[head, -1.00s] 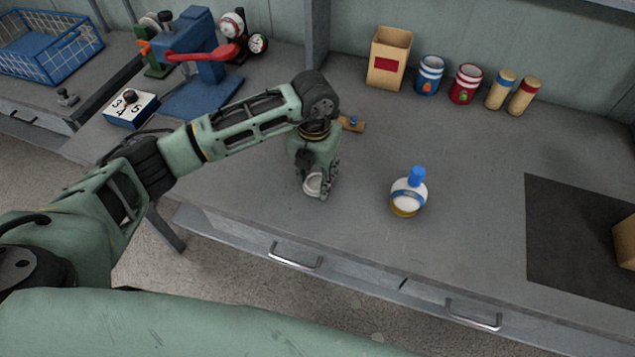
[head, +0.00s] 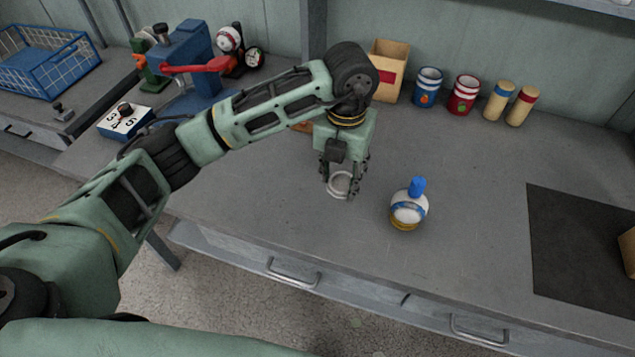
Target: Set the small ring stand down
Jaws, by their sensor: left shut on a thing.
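The small ring stand, a pale grey ring (head: 340,186), is between the fingers of my left gripper (head: 341,188). The gripper points down and is shut on the ring, over the grey bench near its front edge. I cannot tell whether the ring touches the bench top. My right gripper is not in view.
A white and gold ball with a blue band and blue knob (head: 409,206) stands just right of the gripper. A cardboard box (head: 389,68), two cans (head: 427,88) and two tan cylinders (head: 498,101) line the back. A dark mat (head: 575,250) lies at right. Bench between is clear.

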